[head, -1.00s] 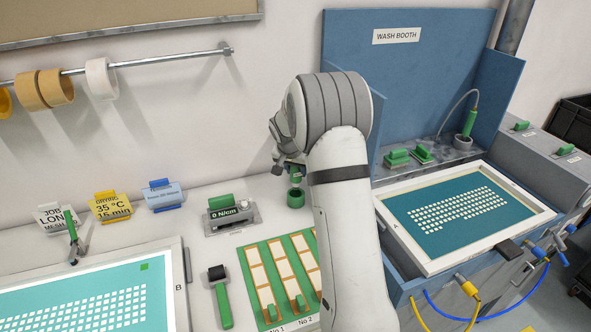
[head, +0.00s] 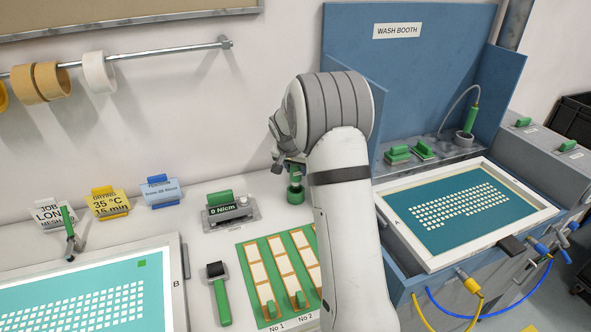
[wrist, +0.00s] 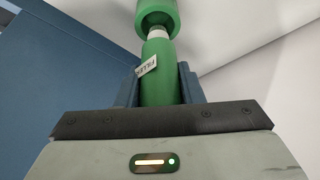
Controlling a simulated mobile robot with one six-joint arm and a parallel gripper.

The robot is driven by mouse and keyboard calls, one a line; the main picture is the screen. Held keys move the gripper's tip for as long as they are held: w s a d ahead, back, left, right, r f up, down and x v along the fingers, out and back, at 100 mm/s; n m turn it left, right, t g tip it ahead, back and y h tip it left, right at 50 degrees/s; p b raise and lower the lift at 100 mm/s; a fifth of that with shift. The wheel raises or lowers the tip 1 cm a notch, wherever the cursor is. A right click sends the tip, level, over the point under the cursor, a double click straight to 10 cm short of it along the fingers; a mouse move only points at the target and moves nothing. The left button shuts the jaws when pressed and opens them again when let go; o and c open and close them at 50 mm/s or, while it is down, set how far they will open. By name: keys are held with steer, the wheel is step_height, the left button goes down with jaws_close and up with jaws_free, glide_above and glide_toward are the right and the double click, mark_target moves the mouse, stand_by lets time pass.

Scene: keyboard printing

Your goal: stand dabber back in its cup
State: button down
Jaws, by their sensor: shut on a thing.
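The green dabber (wrist: 158,80) with a "FILLER" label is between the two fingers of my gripper (wrist: 159,88), which is shut on it. In the wrist view its pale neck meets the mouth of the green cup (wrist: 157,12); the tip itself is hidden. In the head view the cup (head: 295,197) stands on the white bench against the wall side, just left of my arm. My gripper (head: 291,166) is right above it, with the dabber lined up over the cup. Whether the dabber touches the cup floor cannot be seen.
A grey gauge block (head: 230,212) stands left of the cup. A green rack with pale strips (head: 281,262) lies in front. The blue wash booth (head: 425,80) rises to the right, its side panel near my arm. A little bare bench surrounds the cup.

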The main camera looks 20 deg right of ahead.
mark_target(296, 180)
steer(key=shift+f+b, duration=0.35)
steer(key=shift+b, duration=0.85)
stand_by(0.6)
steer(key=shift+f, duration=0.1)
stand_by(0.4)
steer(key=shift+f+b, duration=2)
steer(key=shift+f, duration=0.05)
steer(key=c, duration=0.9)
jaws_free()
steer(key=shift+r, duration=0.1)
step_height(296, 180, up, 6)
steer(key=p, duration=0.3)
steer(key=v, duration=0.7)
steer(key=shift+r+b, duration=0.4)
